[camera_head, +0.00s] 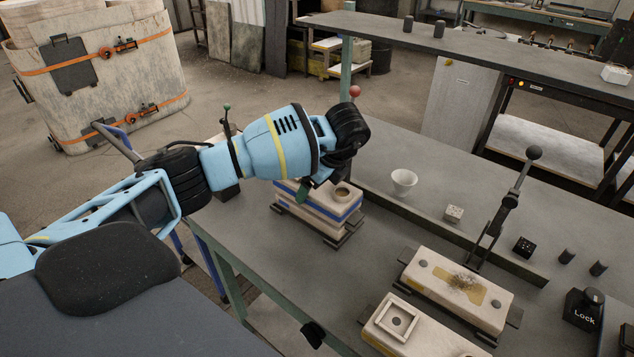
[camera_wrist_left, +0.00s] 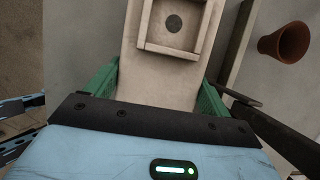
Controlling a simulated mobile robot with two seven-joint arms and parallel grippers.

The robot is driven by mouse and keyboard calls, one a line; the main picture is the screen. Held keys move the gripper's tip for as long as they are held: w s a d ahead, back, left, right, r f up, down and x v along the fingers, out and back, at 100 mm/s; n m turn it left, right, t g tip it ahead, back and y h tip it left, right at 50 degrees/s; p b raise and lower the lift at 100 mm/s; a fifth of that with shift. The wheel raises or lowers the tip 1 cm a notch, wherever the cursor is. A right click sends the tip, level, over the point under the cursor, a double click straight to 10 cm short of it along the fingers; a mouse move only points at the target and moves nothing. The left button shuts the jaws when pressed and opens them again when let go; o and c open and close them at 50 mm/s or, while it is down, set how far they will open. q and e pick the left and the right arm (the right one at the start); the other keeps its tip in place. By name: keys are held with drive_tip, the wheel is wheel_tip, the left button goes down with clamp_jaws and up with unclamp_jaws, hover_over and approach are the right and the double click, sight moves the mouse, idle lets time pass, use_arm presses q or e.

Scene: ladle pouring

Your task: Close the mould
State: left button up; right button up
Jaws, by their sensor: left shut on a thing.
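A pale mould block with blue stripes (camera_head: 318,210) sits on dark rails near the left end of the table. My left gripper (camera_head: 306,188) is over its top, pointing down, and hides part of it. In the left wrist view its green fingers (camera_wrist_left: 158,90) are shut on either side of a pale block (camera_wrist_left: 157,75) with a raised square frame and a dark round hole. I cannot tell whether that block touches what is below. A mould half with a sandy face (camera_head: 460,287) lies on rails at right. A pale block with a square frame (camera_head: 398,321) is in front of it.
A lever clamp (camera_head: 497,212) stands behind the sandy mould half. A white cup (camera_head: 403,182), small cubes and a black Lock box (camera_head: 583,309) are on the table. The middle of the table is clear. A reddish cup (camera_wrist_left: 284,42) shows in the wrist view.

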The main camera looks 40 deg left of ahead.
use_arm(q)
drive_tip(key=shift+r, duration=0.15)
idle(0.8)
drive_tip(key=shift+f, duration=0.55)
idle(1.1)
drive_tip(key=o, duration=1.7)
drive_tip(key=shift+c, duration=0.2)
drive_tip(key=shift+s+f, duration=0.1)
drive_tip(key=shift+f, duration=0.1)
drive_tip(key=v, duration=0.8)
drive_tip(key=shift+r+p, duration=0.1)
drive_tip(key=shift+p, duration=0.25)
